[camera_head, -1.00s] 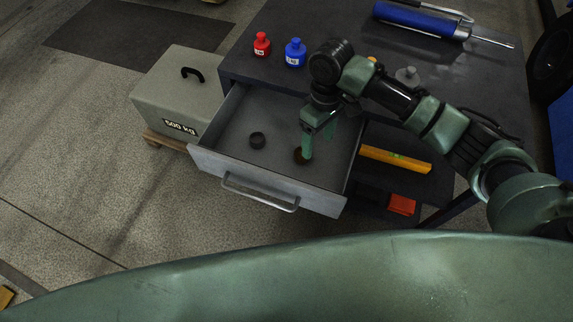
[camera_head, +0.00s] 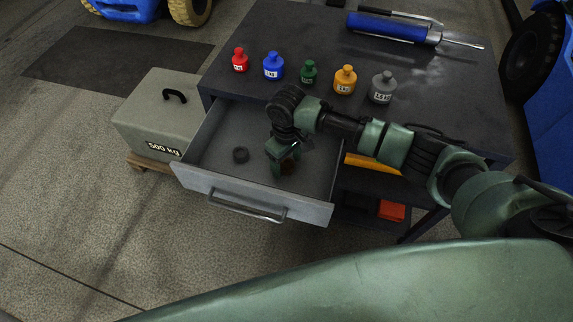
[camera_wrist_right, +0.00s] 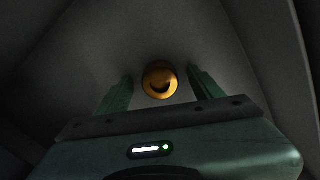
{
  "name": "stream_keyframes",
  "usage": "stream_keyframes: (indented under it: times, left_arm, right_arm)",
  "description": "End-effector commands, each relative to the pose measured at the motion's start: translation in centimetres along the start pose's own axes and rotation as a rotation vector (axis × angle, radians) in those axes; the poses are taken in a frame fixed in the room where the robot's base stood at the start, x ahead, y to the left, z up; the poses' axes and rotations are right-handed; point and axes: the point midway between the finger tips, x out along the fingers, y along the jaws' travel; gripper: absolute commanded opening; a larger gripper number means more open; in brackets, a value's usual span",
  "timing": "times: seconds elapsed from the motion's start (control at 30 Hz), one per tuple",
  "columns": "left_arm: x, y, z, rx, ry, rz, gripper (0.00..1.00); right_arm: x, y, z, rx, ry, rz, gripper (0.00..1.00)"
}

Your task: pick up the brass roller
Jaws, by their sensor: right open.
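The brass roller (camera_wrist_right: 160,80) shows in the right wrist view as a round, golden piece on the grey drawer floor. It lies between and just beyond the two green fingers of my right gripper (camera_wrist_right: 158,92), which are apart with nothing held. In the head view my right gripper (camera_head: 285,163) reaches down into the open drawer (camera_head: 222,135). My left gripper is not in view.
Several coloured weights, including a red one (camera_head: 240,61) and a grey one (camera_head: 382,88), stand on the bench top (camera_head: 290,30). A 500 kg block (camera_head: 160,115) stands left of the drawer.

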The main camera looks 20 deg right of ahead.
Motion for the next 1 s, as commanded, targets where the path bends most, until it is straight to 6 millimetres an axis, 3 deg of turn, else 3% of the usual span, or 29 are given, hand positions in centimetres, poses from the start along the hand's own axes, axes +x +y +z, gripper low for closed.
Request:
stream_keyframes:
  times: [0.1,0.33,0.77,1.0]
  left_arm:
    - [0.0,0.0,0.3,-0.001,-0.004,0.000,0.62]
    - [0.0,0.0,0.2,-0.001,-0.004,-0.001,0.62]
    - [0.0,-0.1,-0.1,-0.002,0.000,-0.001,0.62]
    - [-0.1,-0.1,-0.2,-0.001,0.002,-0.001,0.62]
  right_arm:
    - [0.0,0.0,0.0,-0.001,0.000,0.000,0.64]
    - [-0.1,0.0,0.0,-0.001,0.001,0.000,0.00]
    - [-0.7,0.0,-0.2,-0.001,0.005,-0.001,0.00]
    - [-4.2,0.0,-0.2,-0.002,0.007,-0.001,0.00]
